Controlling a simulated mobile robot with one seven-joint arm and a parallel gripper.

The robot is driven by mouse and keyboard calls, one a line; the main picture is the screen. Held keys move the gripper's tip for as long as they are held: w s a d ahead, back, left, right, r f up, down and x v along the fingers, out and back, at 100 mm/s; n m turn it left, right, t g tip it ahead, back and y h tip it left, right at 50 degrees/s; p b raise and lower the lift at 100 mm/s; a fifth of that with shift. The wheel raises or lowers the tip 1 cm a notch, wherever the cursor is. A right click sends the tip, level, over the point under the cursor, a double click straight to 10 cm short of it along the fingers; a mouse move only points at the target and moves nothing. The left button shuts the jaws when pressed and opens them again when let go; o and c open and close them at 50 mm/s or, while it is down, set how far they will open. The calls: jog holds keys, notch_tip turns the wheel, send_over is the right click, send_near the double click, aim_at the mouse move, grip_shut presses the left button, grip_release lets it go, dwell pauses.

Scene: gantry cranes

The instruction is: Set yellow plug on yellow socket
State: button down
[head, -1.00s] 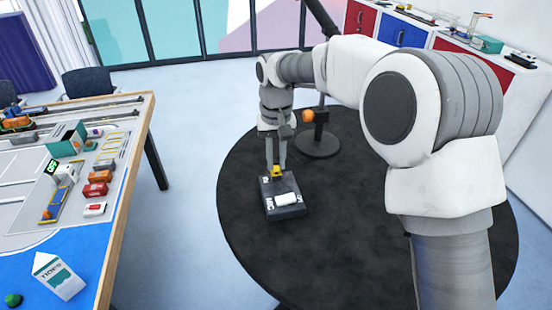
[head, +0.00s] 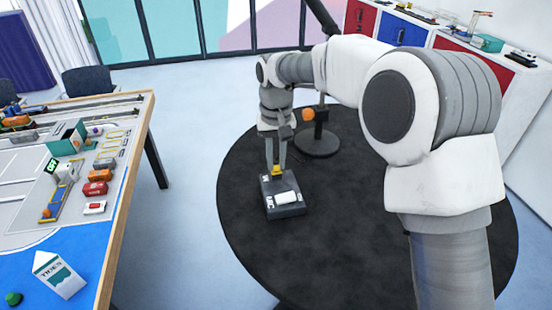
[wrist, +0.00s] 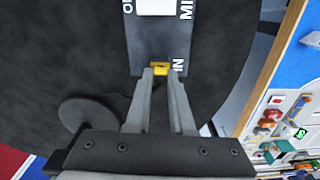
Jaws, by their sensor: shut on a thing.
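A dark grey box (head: 284,210) with white lettering and a white block (head: 286,197) on top stands on the black round surface in the head view. My gripper (head: 277,168) points down at its far end. The fingers are shut on a small yellow piece, the yellow plug (wrist: 158,66), which also shows in the head view (head: 277,173). In the wrist view the plug is at the near edge of the box (wrist: 140,45), between the fingertips. I cannot pick out a separate yellow socket; plug and fingers may hide it. I cannot tell whether the plug touches the box.
A table (head: 118,225) with toy vehicles, a carton (head: 59,275) and a blue mat stands at left. A round-based stand (head: 317,146) with an orange ball (head: 308,115) is just behind my gripper. The black surface right of the box is clear.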

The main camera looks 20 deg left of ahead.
aim_at(276, 161)
jog(key=shift+c, duration=1.1)
grip_release()
jog(key=shift+r+p, duration=0.85)
jog(key=shift+r, duration=2.6)
